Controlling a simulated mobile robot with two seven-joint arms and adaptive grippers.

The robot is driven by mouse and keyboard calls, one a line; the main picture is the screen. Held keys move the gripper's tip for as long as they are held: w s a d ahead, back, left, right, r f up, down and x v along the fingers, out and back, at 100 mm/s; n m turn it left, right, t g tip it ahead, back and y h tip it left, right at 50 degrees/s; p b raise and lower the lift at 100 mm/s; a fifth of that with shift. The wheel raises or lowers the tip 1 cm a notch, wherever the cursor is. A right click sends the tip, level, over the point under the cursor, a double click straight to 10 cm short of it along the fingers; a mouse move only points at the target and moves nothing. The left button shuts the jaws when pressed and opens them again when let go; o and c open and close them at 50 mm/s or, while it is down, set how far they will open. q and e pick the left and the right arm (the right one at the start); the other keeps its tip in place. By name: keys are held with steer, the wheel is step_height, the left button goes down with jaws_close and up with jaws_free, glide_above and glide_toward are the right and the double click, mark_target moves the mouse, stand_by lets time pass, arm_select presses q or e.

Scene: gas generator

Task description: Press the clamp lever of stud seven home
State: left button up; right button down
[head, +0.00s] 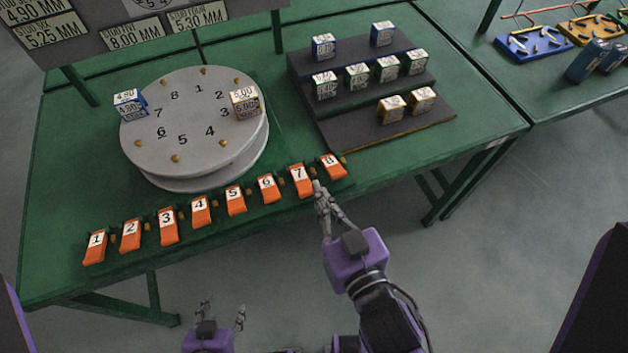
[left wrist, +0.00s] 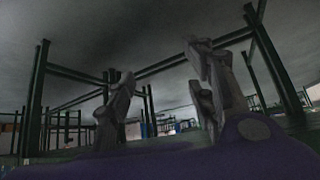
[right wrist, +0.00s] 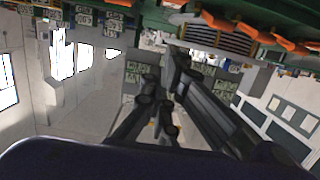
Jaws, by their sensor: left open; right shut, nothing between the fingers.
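The orange clamp lever of stud seven (head: 302,185), with a white "7" label, is second from the right in the row along the green table's front edge. My right gripper (head: 318,186) is shut and empty, its fingertips just right of lever seven's lower end, near the gap to lever eight (head: 333,168). I cannot tell whether they touch the lever, or how far it is pressed. In the right wrist view the closed fingers (right wrist: 178,60) point toward the table underside and orange levers. My left gripper (head: 223,309) is open and empty, low in front of the table.
Orange levers one (head: 95,249) to six (head: 268,189) continue leftward. Behind them stands a round grey turntable (head: 190,150) with numbered studs and two labelled blocks. A dark stepped rack (head: 370,104) with several blocks stands behind right. The floor before the table is clear.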

arm_select(q)
steer(key=shift+w+r, duration=0.35)
steer(key=shift+w, duration=0.35)
arm_select(e)
steer(key=shift+v, duration=0.95)
arm_select(q)
steer(key=r+p, duration=0.1)
steer(key=w+r+p, duration=0.1)
steer(key=shift+d+r+t+p, duration=0.25)
steer(key=shift+r+t+p, duration=0.05)
steer(key=shift+p, duration=0.05)
arm_select(e)
steer(key=s+d+f+m+g+h, duration=0.1)
steer(key=s+d+f+g, duration=0.1)
steer(key=d+f, duration=0.3)
steer(key=s+d+f+m+g+h, duration=0.1)
steer(key=s+d+f, duration=0.4)
steer(key=f, duration=0.5)
steer(key=s+d+f+m+g+h, duration=0.1)
steer(key=s+d+f+g+h, duration=0.1)
steer(key=f, duration=0.6)
steer(key=s+d+g, duration=0.1)
steer(key=s+d, duration=0.1)
steer(key=d, duration=0.1)
steer(key=shift+f, duration=0.2)
steer(key=shift+d, duration=0.1)
